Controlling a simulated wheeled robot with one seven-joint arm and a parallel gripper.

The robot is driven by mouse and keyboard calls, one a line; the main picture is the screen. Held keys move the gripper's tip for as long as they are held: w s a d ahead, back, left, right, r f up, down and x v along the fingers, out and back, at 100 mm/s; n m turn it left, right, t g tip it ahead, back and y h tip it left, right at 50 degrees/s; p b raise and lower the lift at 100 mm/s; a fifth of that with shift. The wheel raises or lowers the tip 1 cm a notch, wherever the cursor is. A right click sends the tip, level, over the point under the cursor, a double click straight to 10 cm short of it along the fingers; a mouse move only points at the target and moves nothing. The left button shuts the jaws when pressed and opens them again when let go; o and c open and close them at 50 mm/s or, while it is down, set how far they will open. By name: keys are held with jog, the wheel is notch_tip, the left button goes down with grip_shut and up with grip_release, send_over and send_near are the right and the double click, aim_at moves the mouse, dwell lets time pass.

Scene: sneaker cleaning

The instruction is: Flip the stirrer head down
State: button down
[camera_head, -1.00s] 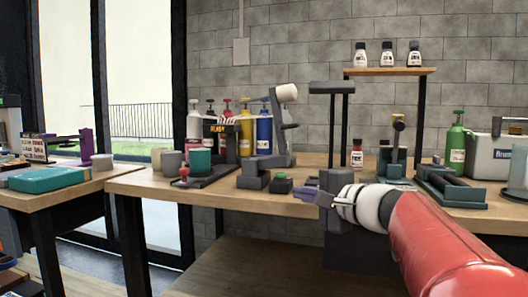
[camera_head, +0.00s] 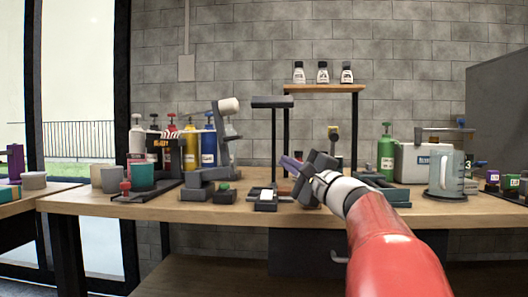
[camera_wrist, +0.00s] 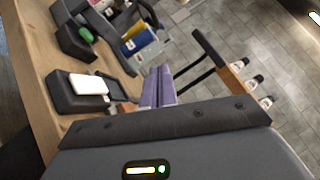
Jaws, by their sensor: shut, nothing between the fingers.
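The likely stirrer is a grey stand (camera_head: 221,135) with a white cylindrical head (camera_head: 229,105) at its top, left of centre on the bench in the head view. The head sits high, raised above the bench. My gripper (camera_head: 291,164) is right of the stirrer and apart from it, with its purple fingers together and nothing between them. In the wrist view the gripper (camera_wrist: 158,82) points toward the back of the bench. The stirrer is hard to make out at the top of the wrist view.
A black stand (camera_head: 272,102) rises between stirrer and gripper. A flat device with a white pad (camera_head: 266,196) and a green-button box (camera_head: 225,187) lie at the front edge. Bottles (camera_head: 208,143) stand behind the stirrer. A jug (camera_head: 446,172) is at right.

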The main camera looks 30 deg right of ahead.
jog(key=a+p+x, duration=0.2)
jog(key=x, duration=1)
jog(key=shift+s+a+r, duration=0.15)
jog(key=shift+a+r, duration=0.2)
jog(key=shift+r, duration=0.1)
jog(key=shift+r+p, duration=0.15)
jog(key=shift+p, duration=0.15)
